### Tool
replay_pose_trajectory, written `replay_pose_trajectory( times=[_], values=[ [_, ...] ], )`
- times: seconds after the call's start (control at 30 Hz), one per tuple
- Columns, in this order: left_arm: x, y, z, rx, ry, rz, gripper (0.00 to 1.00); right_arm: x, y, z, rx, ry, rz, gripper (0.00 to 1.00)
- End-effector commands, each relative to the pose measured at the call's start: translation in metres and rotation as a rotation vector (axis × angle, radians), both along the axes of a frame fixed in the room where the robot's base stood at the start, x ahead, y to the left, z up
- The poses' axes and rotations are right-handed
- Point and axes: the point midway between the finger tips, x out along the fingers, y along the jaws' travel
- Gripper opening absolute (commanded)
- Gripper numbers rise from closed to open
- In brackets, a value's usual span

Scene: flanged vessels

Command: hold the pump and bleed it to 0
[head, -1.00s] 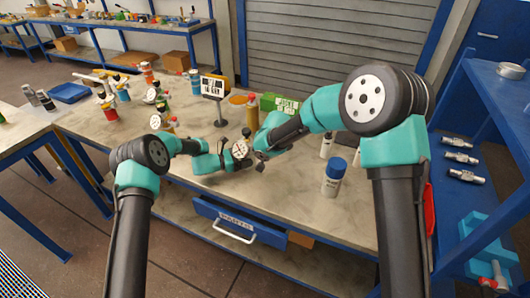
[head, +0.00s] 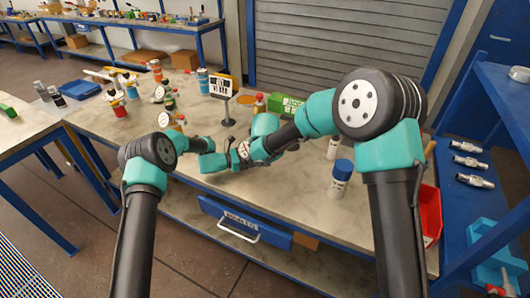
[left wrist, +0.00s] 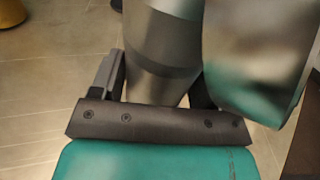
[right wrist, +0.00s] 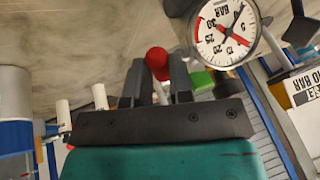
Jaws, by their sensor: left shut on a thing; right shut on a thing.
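The pump shows in the head view by its round white gauge (head: 243,150), between my two grippers above the bench. In the left wrist view its grey metal body (left wrist: 160,50) stands between the fingers of my left gripper (left wrist: 158,88), which is shut on it. In the right wrist view a red knob (right wrist: 157,60) sits on a short stem between the fingers of my right gripper (right wrist: 158,88), which is shut on it. The gauge dial (right wrist: 226,30) is beside the knob, marked BAR. It appears rotated, with a red pointer and a dark pointer; I cannot read its value surely.
A placard on a stand (head: 222,88) and a green box (head: 288,103) stand behind the grippers. A blue-capped bottle (head: 341,180) stands to the right. Several flanged vessels (head: 117,105) stand at the far left. The bench front, above the blue drawer (head: 242,222), is clear.

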Motion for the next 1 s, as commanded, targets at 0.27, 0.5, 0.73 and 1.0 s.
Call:
replay_pose_trajectory(
  times=[0.27, 0.5, 0.73, 1.0],
  values=[
    [-0.0005, -0.0007, -0.0001, 0.000, 0.001, -0.002, 0.50, 0.0011, 0.0020, -0.0004, 0.000, 0.000, -0.041, 0.00],
    [-0.0005, -0.0008, -0.0002, 0.000, 0.001, -0.002, 0.50, 0.0013, 0.0018, -0.0004, 0.000, -0.001, -0.043, 0.00],
    [-0.0005, -0.0008, -0.0002, 0.000, 0.000, -0.002, 0.50, 0.0011, 0.0018, -0.0002, 0.000, -0.001, -0.043, 0.36],
    [-0.0003, -0.0005, -0.0001, 0.000, 0.000, -0.001, 0.50, 0.0010, 0.0018, -0.0001, 0.000, -0.001, -0.042, 0.47]
  ],
)
